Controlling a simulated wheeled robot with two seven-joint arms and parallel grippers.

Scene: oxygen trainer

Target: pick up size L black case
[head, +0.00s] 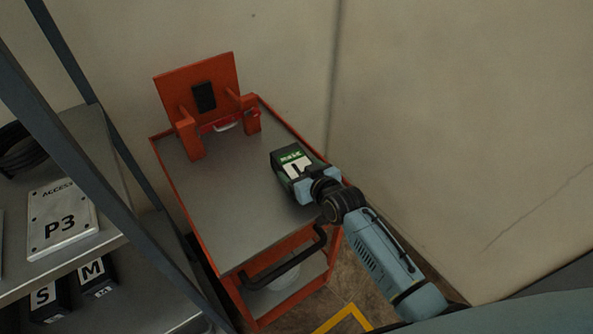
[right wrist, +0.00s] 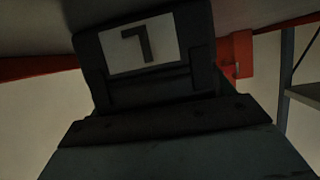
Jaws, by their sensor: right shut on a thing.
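The black size L case (head: 292,163) is over the right side of the cart top in the head view, with a green-marked end and a white label with an L on it, upside down to me. My right gripper (head: 314,184) is shut on its near end. I cannot tell whether the case touches the cart top. In the right wrist view the case (right wrist: 143,70) fills the upper middle, its white L label showing. My left gripper is not in view.
The orange cart (head: 214,200) has a grey top, mostly clear, and a black handle (head: 284,262) in front. An orange stand (head: 198,92) rises at its back. On the left shelf are a P3 plate (head: 62,207) and black S (head: 45,300) and M (head: 94,273) cases.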

